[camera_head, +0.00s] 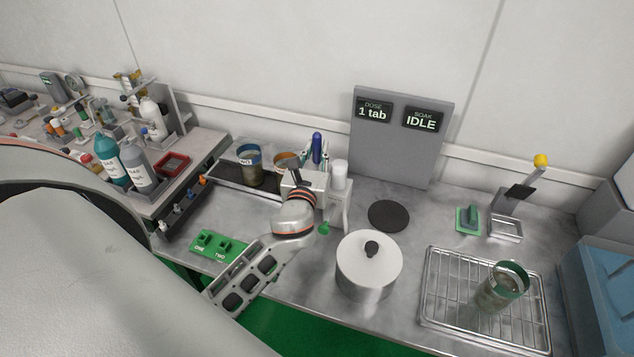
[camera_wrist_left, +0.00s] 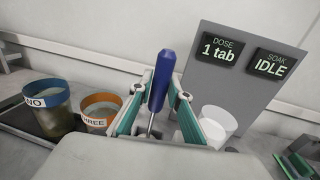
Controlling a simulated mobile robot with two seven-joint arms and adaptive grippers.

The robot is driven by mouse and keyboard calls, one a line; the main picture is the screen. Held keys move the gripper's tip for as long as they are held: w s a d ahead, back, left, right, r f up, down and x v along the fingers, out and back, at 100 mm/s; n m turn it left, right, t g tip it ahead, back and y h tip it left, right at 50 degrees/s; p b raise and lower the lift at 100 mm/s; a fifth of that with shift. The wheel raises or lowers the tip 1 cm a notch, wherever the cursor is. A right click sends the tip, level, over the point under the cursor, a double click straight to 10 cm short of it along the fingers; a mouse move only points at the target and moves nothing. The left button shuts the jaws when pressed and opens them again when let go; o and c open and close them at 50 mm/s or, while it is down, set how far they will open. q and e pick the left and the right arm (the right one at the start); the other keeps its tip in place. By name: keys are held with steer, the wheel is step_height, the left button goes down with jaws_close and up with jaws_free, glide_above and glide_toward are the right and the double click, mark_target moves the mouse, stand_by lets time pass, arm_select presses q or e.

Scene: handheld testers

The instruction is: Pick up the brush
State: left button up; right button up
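The brush shows as an upright dark-blue handle (camera_head: 316,147), slightly tilted in the left wrist view (camera_wrist_left: 160,80). Its lower end is hidden behind my gripper. My left gripper (camera_head: 316,156) is at the handle, with one teal-lined finger on each side of it. In the left wrist view the fingers (camera_wrist_left: 163,84) stand apart with the handle between them. My right gripper is not in view.
A white cylinder (camera_head: 340,176) stands close right of the gripper. Cups labelled TWO (camera_head: 249,165) and THREE (camera_wrist_left: 99,112) stand left. A lidded pot (camera_head: 368,270), dark disc (camera_head: 389,216) and wire rack (camera_head: 440,300) are right. A grey display panel (camera_head: 400,150) stands behind.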

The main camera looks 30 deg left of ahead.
arm_select(q)
jaws_close()
steer(key=shift+r, duration=0.1)
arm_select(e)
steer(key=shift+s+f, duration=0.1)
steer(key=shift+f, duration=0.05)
